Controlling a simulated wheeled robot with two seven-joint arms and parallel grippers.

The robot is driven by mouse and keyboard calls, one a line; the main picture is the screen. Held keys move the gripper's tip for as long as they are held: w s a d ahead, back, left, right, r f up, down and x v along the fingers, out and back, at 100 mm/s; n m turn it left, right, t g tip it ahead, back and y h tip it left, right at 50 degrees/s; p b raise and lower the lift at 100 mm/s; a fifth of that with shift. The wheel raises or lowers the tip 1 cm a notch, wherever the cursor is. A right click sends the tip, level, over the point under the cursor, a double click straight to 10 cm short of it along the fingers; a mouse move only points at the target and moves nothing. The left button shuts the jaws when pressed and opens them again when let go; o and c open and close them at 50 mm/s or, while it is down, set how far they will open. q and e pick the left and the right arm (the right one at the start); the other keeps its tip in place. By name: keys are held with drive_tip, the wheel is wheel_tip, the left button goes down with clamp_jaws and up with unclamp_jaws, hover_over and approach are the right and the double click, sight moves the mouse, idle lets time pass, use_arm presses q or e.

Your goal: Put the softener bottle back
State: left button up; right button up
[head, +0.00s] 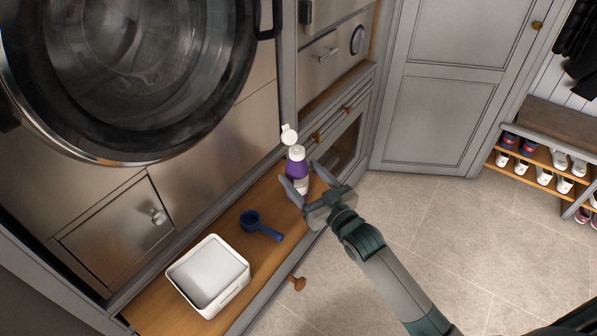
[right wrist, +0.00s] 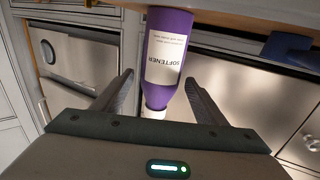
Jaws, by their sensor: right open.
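The softener bottle (head: 297,170) is purple with a white cap and a pale label. It stands upright on the wooden bench shelf (head: 210,230), near its far end. In the right wrist view the bottle (right wrist: 168,50) appears upside down, with the word SOFTENER readable on its label. My right gripper (head: 299,174) is open, its fingers on either side of the bottle. In the right wrist view the gripper (right wrist: 160,78) shows gaps between both fingers and the bottle. My left gripper is not in view.
A blue scoop (head: 260,226) and a white tub (head: 208,275) are on the shelf nearer the front. A small white piece (head: 289,134) shows just behind the bottle. The washer door (head: 200,120) overhangs the left side. Open tiled floor (head: 430,230) lies to the right.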

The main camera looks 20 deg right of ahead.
drive_tip(key=b+v, duration=0.1)
drive_tip(key=v, duration=0.7)
drive_tip(key=shift+s, duration=0.15)
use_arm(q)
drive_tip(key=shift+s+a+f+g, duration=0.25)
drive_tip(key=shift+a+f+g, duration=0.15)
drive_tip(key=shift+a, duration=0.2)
use_arm(e)
drive_tip(key=shift+s+d+r, duration=0.1)
drive_tip(key=shift+s+d, duration=0.1)
drive_tip(key=shift+s, duration=0.5)
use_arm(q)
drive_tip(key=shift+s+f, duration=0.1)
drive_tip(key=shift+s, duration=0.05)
